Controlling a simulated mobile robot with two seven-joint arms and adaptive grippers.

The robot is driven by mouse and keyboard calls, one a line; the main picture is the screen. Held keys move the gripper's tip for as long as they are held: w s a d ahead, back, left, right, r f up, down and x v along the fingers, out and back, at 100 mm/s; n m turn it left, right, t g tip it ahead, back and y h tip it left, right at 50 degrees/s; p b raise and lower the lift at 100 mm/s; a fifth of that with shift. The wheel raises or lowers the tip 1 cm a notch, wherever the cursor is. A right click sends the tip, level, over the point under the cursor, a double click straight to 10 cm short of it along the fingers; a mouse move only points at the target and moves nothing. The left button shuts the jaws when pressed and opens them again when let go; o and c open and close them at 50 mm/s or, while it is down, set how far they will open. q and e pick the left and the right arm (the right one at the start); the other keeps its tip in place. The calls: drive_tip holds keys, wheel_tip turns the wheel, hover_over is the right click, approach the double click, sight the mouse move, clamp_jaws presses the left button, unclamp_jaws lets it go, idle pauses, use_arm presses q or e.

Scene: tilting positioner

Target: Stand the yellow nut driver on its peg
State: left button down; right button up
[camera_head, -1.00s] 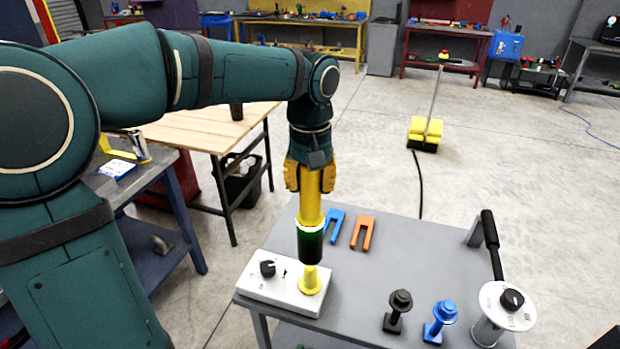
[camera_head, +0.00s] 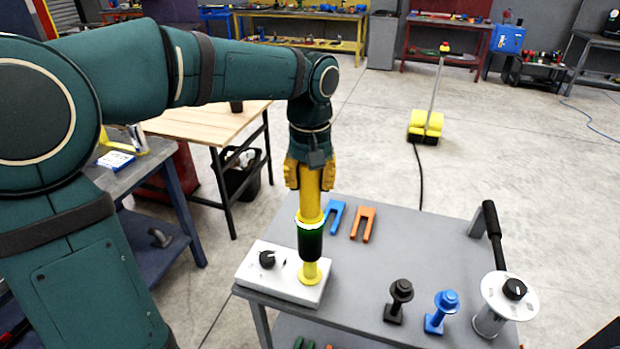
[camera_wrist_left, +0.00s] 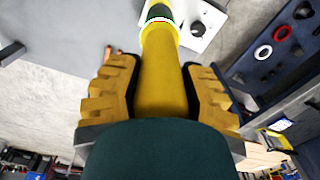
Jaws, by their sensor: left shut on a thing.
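My left gripper (camera_head: 310,182) is shut on the yellow nut driver (camera_head: 309,205), which hangs upright with its dark lower end down. In the left wrist view the fingers (camera_wrist_left: 160,70) flank the yellow shaft (camera_wrist_left: 162,88), with a pale ring farther along. The yellow peg (camera_head: 310,274) stands on a white box (camera_head: 290,285) at the table's near left. The driver's dark end meets the peg's upper part in the head view and hides its top. I cannot tell whether it is around the peg or just in front. My right gripper is not in view.
The grey table (camera_head: 400,255) also holds a blue fork (camera_head: 335,216), an orange fork (camera_head: 363,222), a black peg (camera_head: 399,300), a blue peg (camera_head: 440,312) and a round white dial unit (camera_head: 510,298) beside a black-handled lever (camera_head: 492,232). The table's middle is clear.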

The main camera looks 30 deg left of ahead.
sight(310, 212)
use_arm(q)
drive_tip(key=shift+f+b, duration=1.65)
drive_tip(key=shift+f, duration=0.8)
drive_tip(key=shift+f+b, duration=1)
drive_tip(key=shift+f, duration=0.55)
unclamp_jaws()
